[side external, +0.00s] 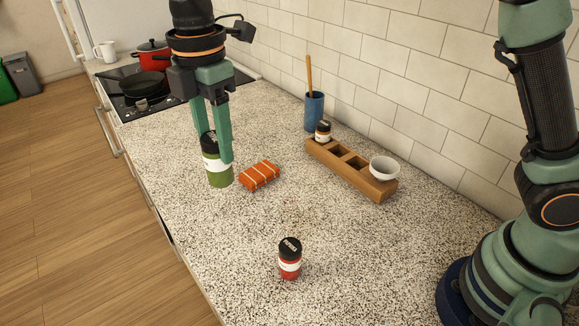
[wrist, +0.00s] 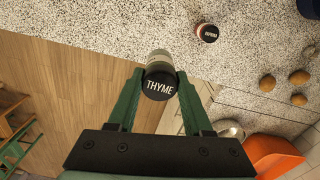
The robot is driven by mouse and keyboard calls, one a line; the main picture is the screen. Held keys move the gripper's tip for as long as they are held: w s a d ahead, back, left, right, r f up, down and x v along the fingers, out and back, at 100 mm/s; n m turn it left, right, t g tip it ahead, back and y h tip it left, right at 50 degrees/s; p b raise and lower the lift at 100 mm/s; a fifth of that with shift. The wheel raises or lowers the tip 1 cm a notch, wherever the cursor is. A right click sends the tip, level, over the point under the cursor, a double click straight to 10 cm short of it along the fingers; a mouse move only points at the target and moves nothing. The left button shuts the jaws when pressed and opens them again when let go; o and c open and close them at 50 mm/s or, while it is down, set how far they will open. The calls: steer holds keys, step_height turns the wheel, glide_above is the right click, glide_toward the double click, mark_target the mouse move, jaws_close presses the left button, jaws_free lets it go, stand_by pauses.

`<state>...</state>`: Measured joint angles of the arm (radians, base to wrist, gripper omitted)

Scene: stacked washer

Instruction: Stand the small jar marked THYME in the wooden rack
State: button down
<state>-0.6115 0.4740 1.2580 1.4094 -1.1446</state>
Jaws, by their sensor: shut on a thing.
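The THYME jar (side external: 218,172) has a black lid, a white label and green contents. Its lid lettering reads clearly in the wrist view (wrist: 160,84). My gripper (side external: 213,145) is shut on it, one finger on each side, and holds it upright, apparently above the counter near its front edge. The wooden rack (side external: 375,187) lies to the right, near the tiled wall. A small black-lidded jar (side external: 323,131) stands in its far-end slot. Two middle slots look empty. A white bowl (side external: 384,169) sits over the near end and hides what is under it.
An orange striped packet (side external: 260,176) lies between the held jar and the rack. A red jar with black lid (side external: 290,259) stands on the near counter. A blue utensil pot (side external: 314,110) stands behind the rack. A hob with pans (side external: 145,88) is at the back.

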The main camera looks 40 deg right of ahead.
steer(key=w+d+r+m, duration=0.15)
steer(key=w+d, duration=0.25)
steer(key=d, duration=0.4)
steer(key=w+d+m, duration=0.3)
steer(key=d, duration=0.6)
steer(key=m, duration=0.4)
glide_above(348, 164)
steer(key=w+d, duration=0.3)
steer(key=w, duration=0.2)
steer(key=f, duration=1.9)
steer(key=shift+w+a+f, duration=0.25)
steer(key=shift+f, duration=0.1)
steer(key=shift+c, duration=1.6)
jaws_free()
steer(key=shift+f, duration=0.15)
